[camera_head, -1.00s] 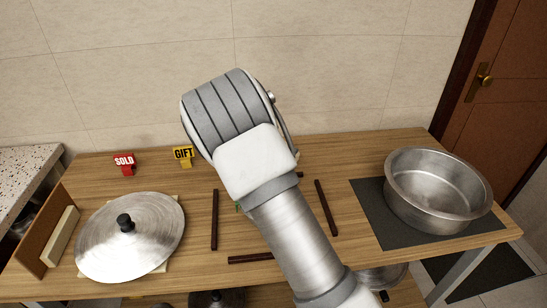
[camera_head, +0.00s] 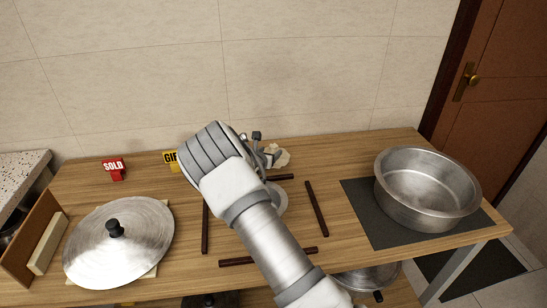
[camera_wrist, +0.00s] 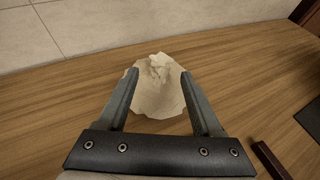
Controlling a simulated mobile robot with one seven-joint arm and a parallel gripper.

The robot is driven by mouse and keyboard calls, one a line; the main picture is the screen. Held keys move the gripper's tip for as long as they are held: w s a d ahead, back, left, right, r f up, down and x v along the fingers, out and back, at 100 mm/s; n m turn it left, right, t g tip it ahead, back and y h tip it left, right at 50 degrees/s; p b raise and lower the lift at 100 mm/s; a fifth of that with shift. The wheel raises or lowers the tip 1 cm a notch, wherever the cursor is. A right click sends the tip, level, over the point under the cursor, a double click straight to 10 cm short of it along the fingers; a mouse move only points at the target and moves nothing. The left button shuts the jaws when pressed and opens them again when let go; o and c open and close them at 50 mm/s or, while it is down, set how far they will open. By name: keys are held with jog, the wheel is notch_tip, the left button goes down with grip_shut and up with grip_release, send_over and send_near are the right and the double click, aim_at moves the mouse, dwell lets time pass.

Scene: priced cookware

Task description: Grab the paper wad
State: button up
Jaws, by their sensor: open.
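The paper wad (camera_wrist: 158,85) is a crumpled cream-white lump on the wooden table. In the wrist view it lies between and just beyond the two fingers of my gripper (camera_wrist: 159,76), which are open on either side of it. Whether a finger touches it I cannot tell. In the head view the paper wad (camera_head: 281,157) shows at the back of the table, just right of my gripper (camera_head: 268,146). My arm hides part of the area around it.
A steel pot (camera_head: 428,190) stands on a dark mat (camera_head: 362,213) at the right. A round lid (camera_head: 118,243) lies at the left. Dark sticks (camera_head: 317,208) lie around the middle. A red SOLD sign (camera_head: 114,168) and a yellow GIFT sign (camera_head: 171,160) stand at the back left.

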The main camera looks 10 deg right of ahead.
aim_at(273, 150)
jog(key=shift+x, duration=1.75)
jog(key=shift+f, duration=0.15)
jog(key=shift+c, duration=0.2)
grip_shut()
